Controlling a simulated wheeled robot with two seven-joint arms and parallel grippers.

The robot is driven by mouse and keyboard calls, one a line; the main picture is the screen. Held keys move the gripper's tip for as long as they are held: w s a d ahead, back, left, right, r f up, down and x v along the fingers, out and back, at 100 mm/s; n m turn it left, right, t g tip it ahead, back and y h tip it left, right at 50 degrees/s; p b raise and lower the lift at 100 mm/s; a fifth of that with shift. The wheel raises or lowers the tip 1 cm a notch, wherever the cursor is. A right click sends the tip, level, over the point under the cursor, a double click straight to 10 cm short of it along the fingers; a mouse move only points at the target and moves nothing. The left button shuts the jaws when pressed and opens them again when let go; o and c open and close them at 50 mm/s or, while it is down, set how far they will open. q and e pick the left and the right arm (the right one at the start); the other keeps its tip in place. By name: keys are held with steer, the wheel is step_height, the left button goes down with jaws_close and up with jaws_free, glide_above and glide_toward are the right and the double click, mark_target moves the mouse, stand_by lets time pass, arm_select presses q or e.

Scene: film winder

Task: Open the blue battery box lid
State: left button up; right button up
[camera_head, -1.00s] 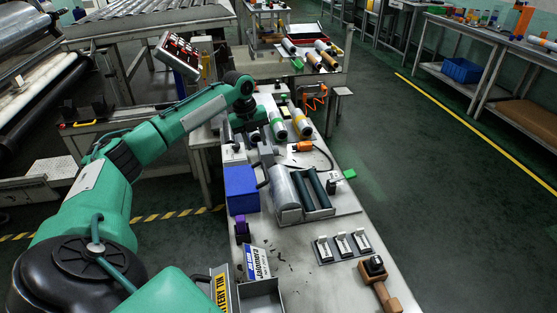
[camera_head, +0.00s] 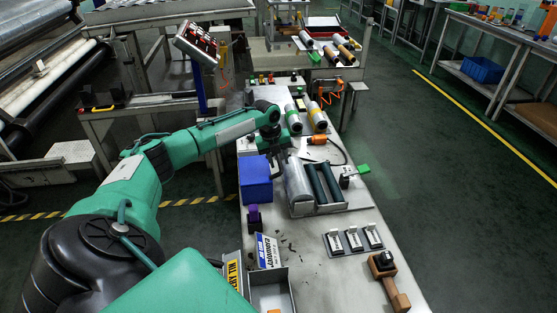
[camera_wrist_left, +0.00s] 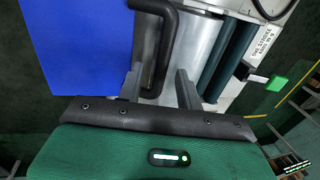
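The blue box (camera_head: 255,182) stands on the left edge of the long workbench. Its top looks closed in the head view. In the left wrist view its blue surface (camera_wrist_left: 80,45) fills the upper left. My left gripper (camera_head: 276,162) is over the bench, just right of the box. In the wrist view the left gripper (camera_wrist_left: 160,85) has its fingers apart, and a dark bent handle (camera_wrist_left: 167,45) shows between them. I cannot tell whether the fingers touch the handle. The blue surface lies left of the fingers. My right gripper is not in view.
A metal cylinder (camera_head: 298,186) and dark rollers (camera_head: 331,182) sit right of the box. Three switches (camera_head: 353,240), a wooden-handled tool (camera_head: 389,282) and a purple item (camera_head: 254,218) are nearer. Coloured rolls (camera_head: 316,116) lie behind.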

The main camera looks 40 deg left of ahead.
arm_select(q)
steer(key=shift+f, duration=0.1)
jaws_close()
stand_by(0.3)
